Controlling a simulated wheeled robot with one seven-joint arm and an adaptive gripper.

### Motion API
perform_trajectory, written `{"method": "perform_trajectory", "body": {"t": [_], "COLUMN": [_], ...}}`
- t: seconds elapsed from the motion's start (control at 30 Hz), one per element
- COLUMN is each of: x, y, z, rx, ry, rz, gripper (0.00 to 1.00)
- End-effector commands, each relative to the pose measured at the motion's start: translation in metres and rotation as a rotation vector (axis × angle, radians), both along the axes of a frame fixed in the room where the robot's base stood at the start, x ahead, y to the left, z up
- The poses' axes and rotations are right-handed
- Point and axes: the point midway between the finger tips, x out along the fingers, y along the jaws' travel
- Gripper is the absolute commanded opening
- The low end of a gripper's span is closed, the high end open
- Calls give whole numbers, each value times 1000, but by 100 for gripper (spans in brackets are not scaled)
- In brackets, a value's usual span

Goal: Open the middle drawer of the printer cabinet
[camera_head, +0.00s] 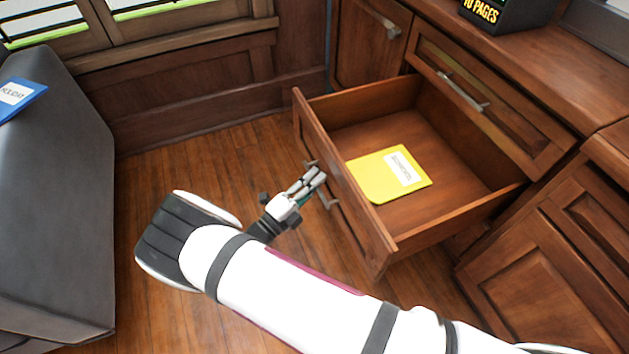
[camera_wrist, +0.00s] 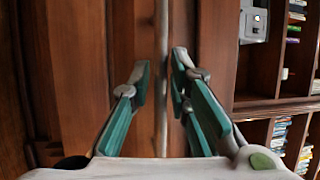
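The wooden cabinet's drawer (camera_head: 455,237) below the closed top drawer stands far open in the head view. A yellow folder (camera_head: 373,181) with a white label lies inside it. The drawer's metal handle (camera_head: 328,199) is on its front panel, partly behind my fingers. My gripper (camera_head: 314,178) is just in front of that panel, at the handle. In the wrist view, my gripper (camera_wrist: 161,75) has its green-padded fingers apart, with the handle bar (camera_wrist: 162,110) running upright between them. Gaps show on both sides of the bar.
The closed top drawer (camera_head: 500,105) has its own handle (camera_head: 463,92). A black box with yellow lettering (camera_head: 502,12) stands on the cabinet top. A grey padded seat (camera_head: 55,200) bearing a blue booklet (camera_head: 20,97) is at left. Wood floor (camera_head: 215,165) is clear between the seat and the drawer.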

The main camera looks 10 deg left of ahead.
Motion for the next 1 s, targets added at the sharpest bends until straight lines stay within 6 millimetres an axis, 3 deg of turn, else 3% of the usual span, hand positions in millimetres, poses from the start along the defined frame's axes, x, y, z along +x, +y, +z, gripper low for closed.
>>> {"method": "perform_trajectory", "body": {"t": [0.17, 0.7, 1.0], "x": [-11, -91, -102], "y": [7, 56, 61], "z": [-3, -20, -22], "rx": [0, 1, -1], "ry": [1, 1, 1], "rz": [2, 2, 0], "gripper": [17, 17, 17]}}
